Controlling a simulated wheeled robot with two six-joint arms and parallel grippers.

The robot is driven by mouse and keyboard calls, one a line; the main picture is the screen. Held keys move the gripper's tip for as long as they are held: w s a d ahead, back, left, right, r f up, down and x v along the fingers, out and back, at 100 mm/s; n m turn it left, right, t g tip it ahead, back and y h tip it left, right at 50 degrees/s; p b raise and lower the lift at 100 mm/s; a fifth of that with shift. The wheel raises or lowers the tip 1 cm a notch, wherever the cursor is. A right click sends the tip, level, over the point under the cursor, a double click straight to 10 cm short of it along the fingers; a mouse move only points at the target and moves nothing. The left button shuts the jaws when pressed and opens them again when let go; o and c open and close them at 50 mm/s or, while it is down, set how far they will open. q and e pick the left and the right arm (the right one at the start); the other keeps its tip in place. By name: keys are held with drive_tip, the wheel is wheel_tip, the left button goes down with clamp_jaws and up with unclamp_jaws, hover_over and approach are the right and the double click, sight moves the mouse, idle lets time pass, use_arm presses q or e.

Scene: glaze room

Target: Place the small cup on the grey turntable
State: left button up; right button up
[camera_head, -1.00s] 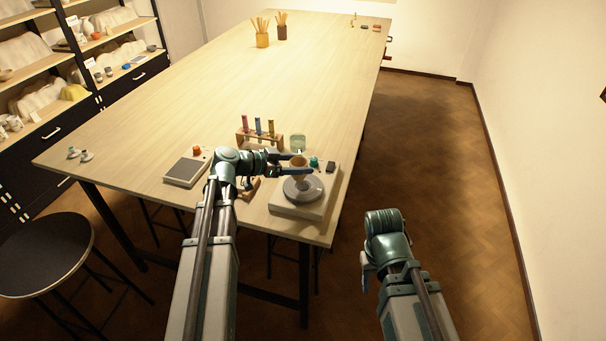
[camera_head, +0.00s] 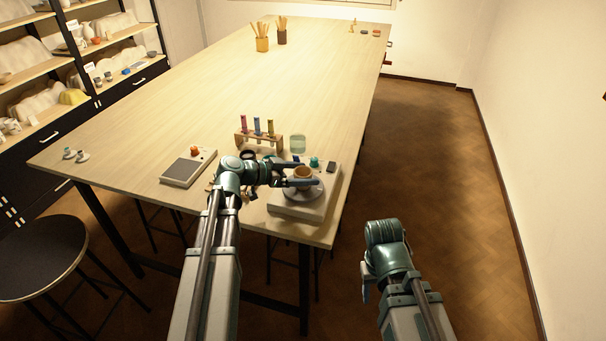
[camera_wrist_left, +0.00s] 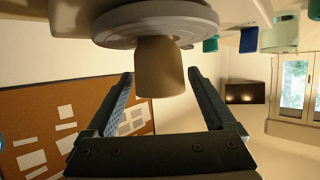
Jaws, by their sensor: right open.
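The small cup (camera_head: 303,173), tan, stands upright on the grey turntable (camera_head: 305,193), a round disc on a pale base near the table's front right corner. My left gripper (camera_head: 308,173) is at the cup, one finger on each side. The left wrist view is upside down. It shows the cup (camera_wrist_left: 160,70) with its foot against the turntable disc (camera_wrist_left: 115,28) and the left gripper's fingers (camera_wrist_left: 161,76) spread, with a gap on both sides of the cup. My right gripper (camera_head: 366,290) is open and empty, off the table at the right, partly hidden by its arm.
A device with a grey plate (camera_head: 182,171) and orange knob lies left of my left arm. Behind are a wooden rack (camera_head: 258,142) with coloured tubes and a glass jar (camera_head: 298,144). A teal knob (camera_head: 314,162) is close behind the cup. The table's middle is clear.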

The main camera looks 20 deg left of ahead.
use_arm(q)
drive_tip(key=shift+o, duration=0.3)
drive_tip(key=shift+r, duration=0.1)
drive_tip(key=shift+r+p, duration=0.25)
drive_tip(key=shift+p, duration=0.05)
drive_tip(key=p+v, duration=0.4)
drive_tip(key=v, duration=0.8)
drive_tip(key=shift+f, duration=0.15)
